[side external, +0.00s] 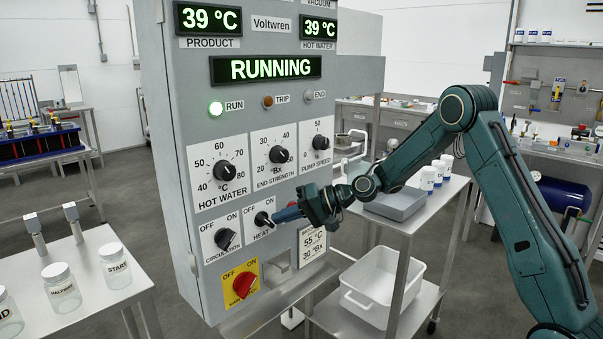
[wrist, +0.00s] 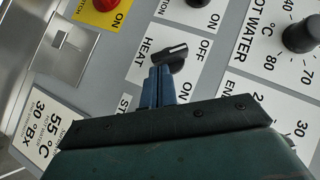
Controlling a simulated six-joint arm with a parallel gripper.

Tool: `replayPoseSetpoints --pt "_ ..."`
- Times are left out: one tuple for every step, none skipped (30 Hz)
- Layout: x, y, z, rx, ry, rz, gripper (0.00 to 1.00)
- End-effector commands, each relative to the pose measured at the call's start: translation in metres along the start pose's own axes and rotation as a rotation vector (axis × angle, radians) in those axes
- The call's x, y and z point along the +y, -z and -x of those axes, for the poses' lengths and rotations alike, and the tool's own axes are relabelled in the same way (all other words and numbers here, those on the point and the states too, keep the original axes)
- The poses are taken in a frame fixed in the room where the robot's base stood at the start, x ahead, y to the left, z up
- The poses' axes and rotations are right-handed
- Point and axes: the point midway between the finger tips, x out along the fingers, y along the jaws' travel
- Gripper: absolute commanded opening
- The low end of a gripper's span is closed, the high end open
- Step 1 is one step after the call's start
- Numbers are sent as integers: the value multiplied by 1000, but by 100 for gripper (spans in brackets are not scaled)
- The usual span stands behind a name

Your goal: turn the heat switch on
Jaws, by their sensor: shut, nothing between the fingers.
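The heat switch (side external: 262,218) is a small black rotary knob on a white plate marked OFF and ON, low on the grey control panel. In the wrist view the heat switch (wrist: 172,55) shows a white pointer line that leans toward OFF. My gripper (side external: 283,214) comes from the right with its blue fingers at the knob. In the wrist view my gripper (wrist: 160,74) is shut with its fingertips together beside the knob, close to its lower edge. Nothing is held between them. I cannot tell whether the fingertips touch the knob.
The circulation knob (side external: 225,238) is just left of the heat switch, and the red main switch (side external: 243,285) on yellow is below. Dials for hot water (side external: 224,171) and end strength (side external: 278,154) are above. A steel cart (side external: 400,262) stands right of the panel.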

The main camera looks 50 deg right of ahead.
Motion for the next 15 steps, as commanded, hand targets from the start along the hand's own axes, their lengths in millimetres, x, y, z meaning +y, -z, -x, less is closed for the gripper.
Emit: replayPoseSetpoints --pt "3 -1 -1 -3 15 -21 0" --pt "4 -2 -1 -3 27 -33 0" --pt "5 -2 -1 -3 43 -50 0" --pt "5 -2 -2 -4 59 -64 0" --pt "6 -2 -2 -3 73 -80 0" --pt "8 -3 -3 -3 96 -102 0" --pt "9 -4 -3 -4 114 -122 0" --pt "10 -4 -3 -3 134 -141 0" --pt "9 -4 -4 -3 136 -140 0" --pt "9 -5 -4 -3 135 -138 0" --pt "10 -5 -5 -3 134 -137 0" --pt "11 -6 -6 -3 134 -136 0" --pt "12 -7 -6 -4 133 -136 0" --pt "13 -7 -7 -4 133 -135 0" --pt "14 -8 -8 -4 133 -135 0"
